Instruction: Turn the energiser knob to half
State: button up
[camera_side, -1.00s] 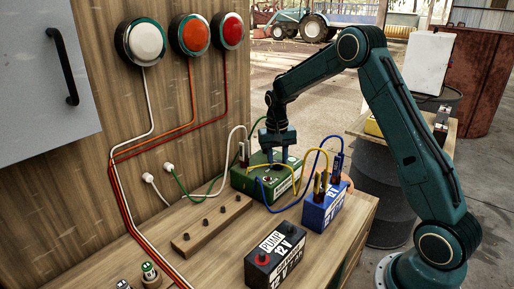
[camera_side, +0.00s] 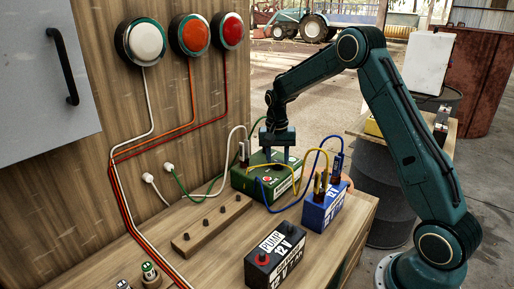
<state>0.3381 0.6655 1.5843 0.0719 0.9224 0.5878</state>
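The green energiser box (camera_side: 242,182) stands at the back of the bench, with white lettering on its front face and a small red spot on it. My gripper (camera_side: 278,160) points straight down over the top of this box. Its two fingers show with a gap between them, and their tips reach the box's top. The knob cannot be made out; the fingers and the yellow cable hide that spot. I cannot tell whether the fingers are closed on it.
A blue battery (camera_side: 321,212) with clips and yellow and blue cables stands right of the box. A black pump battery (camera_side: 275,258) sits in front. A wooden strip with pegs (camera_side: 212,224) lies left. Three lamps, the white one (camera_side: 146,41) leftmost, hang on the wall.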

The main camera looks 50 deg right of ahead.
aim_at(275, 161)
jog(key=shift+o, duration=1.1)
notch_tip(275, 161, up, 14)
jog(key=shift+w+a, duration=0.25)
jog(key=shift+w, duration=0.05)
